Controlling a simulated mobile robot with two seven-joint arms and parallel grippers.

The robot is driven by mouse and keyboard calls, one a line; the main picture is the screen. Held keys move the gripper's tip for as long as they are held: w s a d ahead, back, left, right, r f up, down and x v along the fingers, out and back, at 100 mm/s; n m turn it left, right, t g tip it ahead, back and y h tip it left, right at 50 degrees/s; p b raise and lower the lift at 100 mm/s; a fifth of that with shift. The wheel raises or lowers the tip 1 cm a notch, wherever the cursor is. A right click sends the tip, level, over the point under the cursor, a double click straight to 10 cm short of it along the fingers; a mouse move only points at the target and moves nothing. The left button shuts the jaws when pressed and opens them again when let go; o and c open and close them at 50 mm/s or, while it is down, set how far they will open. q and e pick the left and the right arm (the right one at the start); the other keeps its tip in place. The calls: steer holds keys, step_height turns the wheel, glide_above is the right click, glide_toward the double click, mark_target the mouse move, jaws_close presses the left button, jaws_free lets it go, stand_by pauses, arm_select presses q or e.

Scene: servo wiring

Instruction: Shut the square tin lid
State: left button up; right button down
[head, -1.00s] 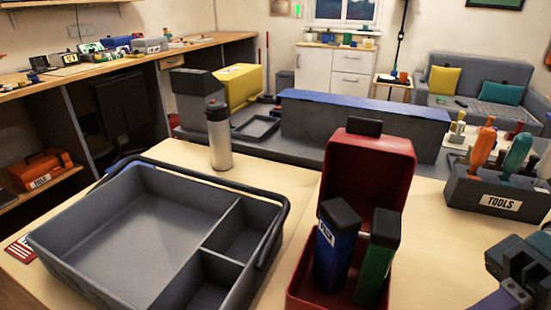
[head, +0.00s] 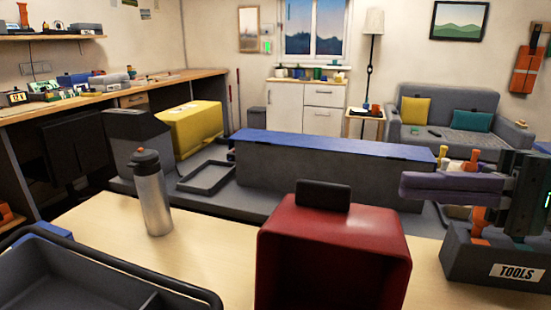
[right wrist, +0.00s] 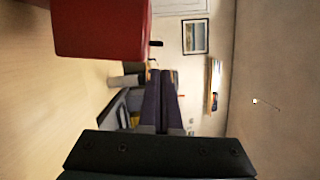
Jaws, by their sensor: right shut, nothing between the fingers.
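The red square tin's lid (head: 332,262) stands raised at the lower middle of the head view, with a black tab (head: 323,195) on its top edge. The tin's base and contents are below the picture and out of sight. My right gripper (head: 406,187) is shut and empty, at the right, above and to the right of the lid, with its fingers pointing left. In the right wrist view the shut purple-grey fingers (right wrist: 160,76) are apart from the red tin (right wrist: 100,28) at the upper left. My left gripper is not in view.
A steel flask (head: 152,200) stands left of the tin. A grey caddy (head: 75,275) with a dark handle lies at the lower left. A grey TOOLS holder (head: 480,265) stands at the right under my right arm. A long blue-topped grey box (head: 320,165) is behind the tin.

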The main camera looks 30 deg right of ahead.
steer(key=p+x, duration=0.1)
steer(key=x, duration=0.6)
steer(key=shift+w+a, duration=0.2)
steer(key=shift+a, duration=0.15)
steer(key=shift+r, duration=0.1)
